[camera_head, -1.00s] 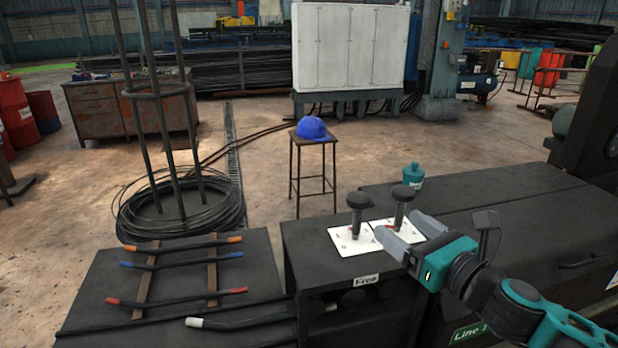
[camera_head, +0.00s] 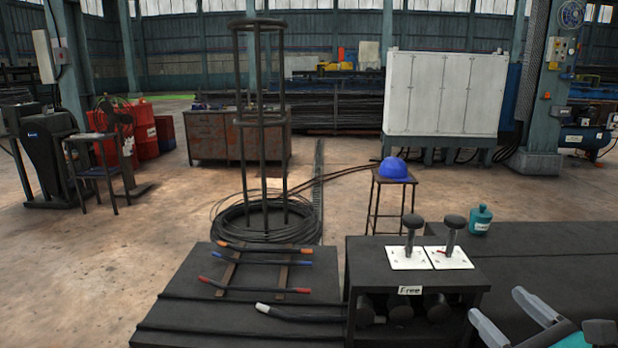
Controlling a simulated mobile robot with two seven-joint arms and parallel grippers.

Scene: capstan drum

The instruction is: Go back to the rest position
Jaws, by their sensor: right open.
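My right gripper (camera_head: 498,304) is at the lower right of the head view. Its two grey fingers are spread apart with nothing between them. It is apart from the two black-knobbed levers, the left lever (camera_head: 410,237) and the right lever (camera_head: 452,235), which stand on white plates on the black control box (camera_head: 365,262). Both levers look about upright. My left gripper is not in view.
A rack of rods with coloured ends (camera_head: 265,262) lies left of the box. Behind are a wire coil (camera_head: 235,222) with a tall frame, a stool with a blue cap (camera_head: 393,168), and a teal bottle (camera_head: 481,217). Open floor (camera_head: 110,250) lies to the left.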

